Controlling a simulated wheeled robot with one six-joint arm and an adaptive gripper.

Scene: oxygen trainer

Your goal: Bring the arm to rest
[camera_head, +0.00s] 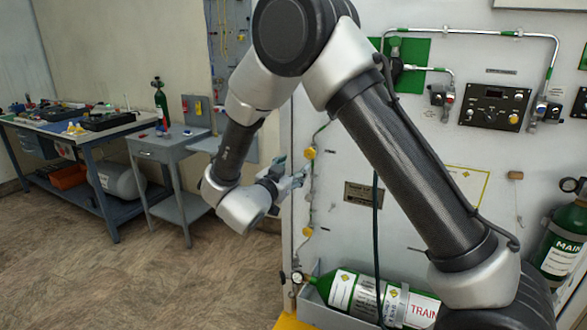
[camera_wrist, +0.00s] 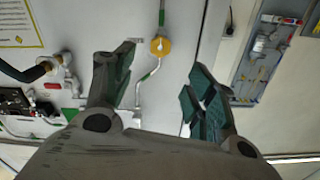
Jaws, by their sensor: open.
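My arm is raised and bent in the head view, crossing in front of the trainer panel (camera_head: 410,150). My gripper (camera_head: 296,176) is at the left edge of the panel, beside the thin pipe with yellow fittings. In the wrist view my gripper (camera_wrist: 165,95) has its two fingers wide apart with nothing between them. A yellow fitting (camera_wrist: 161,46) on a thin pipe shows beyond the fingers, apart from them. My arm hides part of the panel.
A green cylinder (camera_head: 345,290) lies in a tray at the panel's foot. Another green cylinder (camera_head: 562,240) stands at the right. A small grey table (camera_head: 160,147) and a workbench (camera_head: 60,128) stand at the left. The floor (camera_head: 150,270) in front of them is clear.

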